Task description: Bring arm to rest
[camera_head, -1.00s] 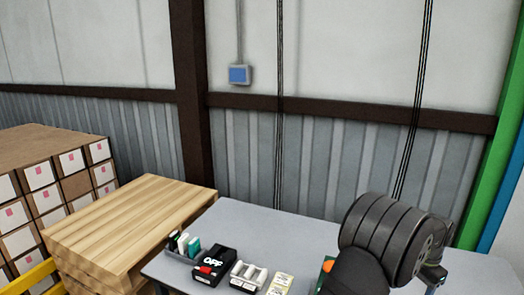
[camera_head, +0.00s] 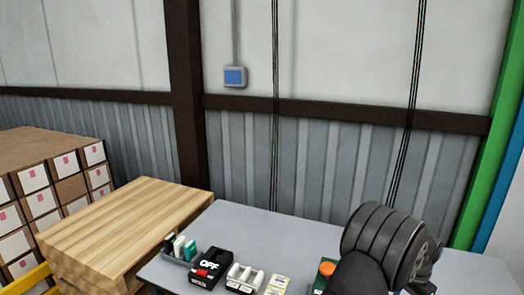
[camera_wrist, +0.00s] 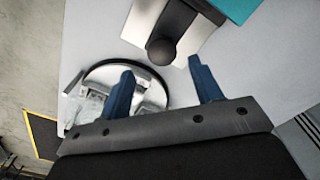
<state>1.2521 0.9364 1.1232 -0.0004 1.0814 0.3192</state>
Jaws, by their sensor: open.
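My arm is at the lower right of the head view, over the grey table (camera_head: 262,224). My gripper (camera_wrist: 160,85) shows in the wrist view with its two blue fingers apart and nothing between them. Below the fingers, a round dark-rimmed dish or tray (camera_wrist: 150,92) with a shiny inside stands on the table, partly hidden by the left finger. A dark rounded knob on a grey piece (camera_wrist: 165,40) lies just beyond the fingertips. I cannot tell whether the fingers touch anything. The gripper's fingers cannot be made out in the head view.
On the table stand a holder with upright items (camera_head: 180,248), a black box marked OFF (camera_head: 208,268), a white tray (camera_head: 244,277), a yellowish box (camera_head: 277,285) and an orange-topped item (camera_head: 327,268). A wooden stack (camera_head: 130,225) and cartons (camera_head: 45,185) are left. The table's back middle is clear.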

